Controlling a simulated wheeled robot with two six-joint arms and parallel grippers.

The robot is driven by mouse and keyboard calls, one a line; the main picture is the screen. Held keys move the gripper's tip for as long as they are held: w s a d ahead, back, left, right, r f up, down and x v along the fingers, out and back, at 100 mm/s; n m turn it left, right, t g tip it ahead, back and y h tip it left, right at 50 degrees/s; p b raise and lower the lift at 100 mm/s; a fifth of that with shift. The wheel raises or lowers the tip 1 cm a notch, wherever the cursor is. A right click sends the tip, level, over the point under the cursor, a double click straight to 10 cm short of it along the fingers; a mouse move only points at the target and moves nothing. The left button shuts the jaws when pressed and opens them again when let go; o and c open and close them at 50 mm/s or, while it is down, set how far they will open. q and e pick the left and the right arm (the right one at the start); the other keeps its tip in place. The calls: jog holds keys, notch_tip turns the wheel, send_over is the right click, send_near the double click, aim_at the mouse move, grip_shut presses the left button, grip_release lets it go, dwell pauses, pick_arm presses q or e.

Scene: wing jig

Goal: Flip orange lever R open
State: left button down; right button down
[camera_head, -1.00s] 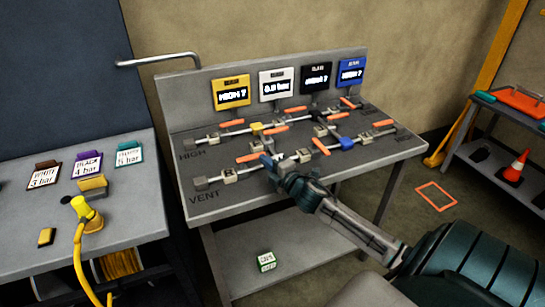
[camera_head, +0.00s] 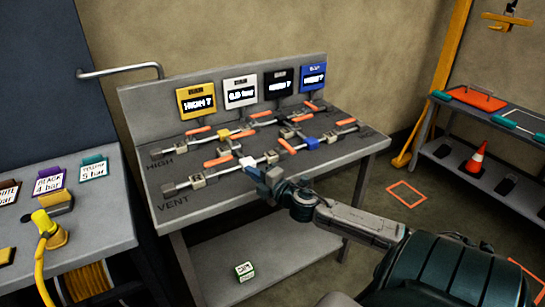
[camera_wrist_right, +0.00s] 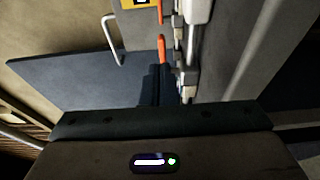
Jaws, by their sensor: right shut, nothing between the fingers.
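The orange lever nearest my right gripper (camera_head: 256,172) lies in the front pipe row (camera_head: 218,161), just left of the fingertips. My right gripper is shut and empty, low over the front row, beside a white fitting. In the right wrist view its dark fingers (camera_wrist_right: 155,85) point at an orange lever (camera_wrist_right: 162,50); whether they touch cannot be told. My left gripper is out of view.
Yellow, white, black and blue gauge signs (camera_head: 240,91) stand along the back of the bench. A side table with coloured cards (camera_head: 94,168) and a yellow hose (camera_head: 44,240) is at left.

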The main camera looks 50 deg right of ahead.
jog(key=s+d, duration=0.2)
jog(key=s, duration=0.3)
jog(key=shift+d, duration=0.4)
jog(key=shift+s+f, duration=0.1)
dwell(0.5)
